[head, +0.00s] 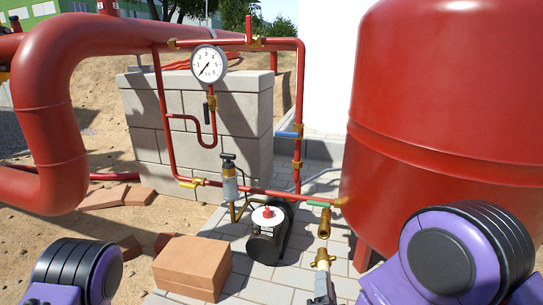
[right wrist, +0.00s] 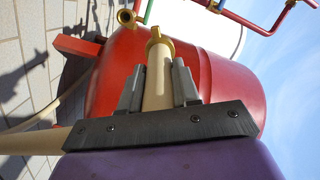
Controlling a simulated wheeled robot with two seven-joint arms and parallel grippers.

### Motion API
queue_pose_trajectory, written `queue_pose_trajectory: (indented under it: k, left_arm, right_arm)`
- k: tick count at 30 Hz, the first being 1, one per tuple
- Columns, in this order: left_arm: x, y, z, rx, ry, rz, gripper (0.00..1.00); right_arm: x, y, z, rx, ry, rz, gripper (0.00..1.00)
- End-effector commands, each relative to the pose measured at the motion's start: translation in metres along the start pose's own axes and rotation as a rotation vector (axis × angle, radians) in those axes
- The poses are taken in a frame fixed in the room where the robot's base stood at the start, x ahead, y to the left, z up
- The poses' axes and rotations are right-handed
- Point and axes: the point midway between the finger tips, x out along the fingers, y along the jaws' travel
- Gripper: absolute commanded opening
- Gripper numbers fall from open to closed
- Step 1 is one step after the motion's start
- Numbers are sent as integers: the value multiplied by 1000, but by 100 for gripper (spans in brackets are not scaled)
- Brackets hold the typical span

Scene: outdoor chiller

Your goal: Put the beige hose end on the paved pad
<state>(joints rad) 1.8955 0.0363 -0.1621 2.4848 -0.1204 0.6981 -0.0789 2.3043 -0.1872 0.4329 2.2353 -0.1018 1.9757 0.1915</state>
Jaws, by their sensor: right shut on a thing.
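The beige hose end (right wrist: 158,85) with its brass fitting (right wrist: 157,40) is gripped between the two grey fingers of my right gripper (right wrist: 157,88) in the right wrist view. In the head view the brass fitting (head: 322,261) shows at the lower middle, just above the right gripper (head: 322,287). It is held over the paved pad (head: 262,290), whose grey pavers run beneath the pump and pipes. The rest of the beige hose (right wrist: 32,142) trails off to the left in the wrist view. The left gripper is out of view; only my purple left arm shows.
A brass outlet (head: 328,242) with a green-handled valve (head: 318,204) is close above the hose fitting. The large red tank (head: 440,130) fills the right. A small black pump (head: 266,245) and brown blocks (head: 193,264) stand left of the gripper. Bare pavers lie between them.

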Motion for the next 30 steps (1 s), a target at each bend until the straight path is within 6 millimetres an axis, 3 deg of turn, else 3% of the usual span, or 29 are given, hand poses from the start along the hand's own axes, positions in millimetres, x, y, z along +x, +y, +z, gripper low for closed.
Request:
queue_pose_trajectory:
  k: [9, 14, 18, 19, 30]
  left_arm:
    - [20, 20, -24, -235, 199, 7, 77]
    - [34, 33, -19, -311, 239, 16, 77]
    - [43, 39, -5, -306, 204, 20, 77]
    - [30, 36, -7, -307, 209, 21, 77]
    - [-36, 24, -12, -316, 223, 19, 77]
  right_arm:
    - [37, 21, -8, 0, -131, -77, 0]
    - [56, 44, -30, 2, -147, -86, 0]
    - [63, 55, -48, 1, -111, -66, 0]
    - [61, 43, -52, 0, -114, -67, 0]
    - [49, -9, -82, -2, -115, -69, 0]
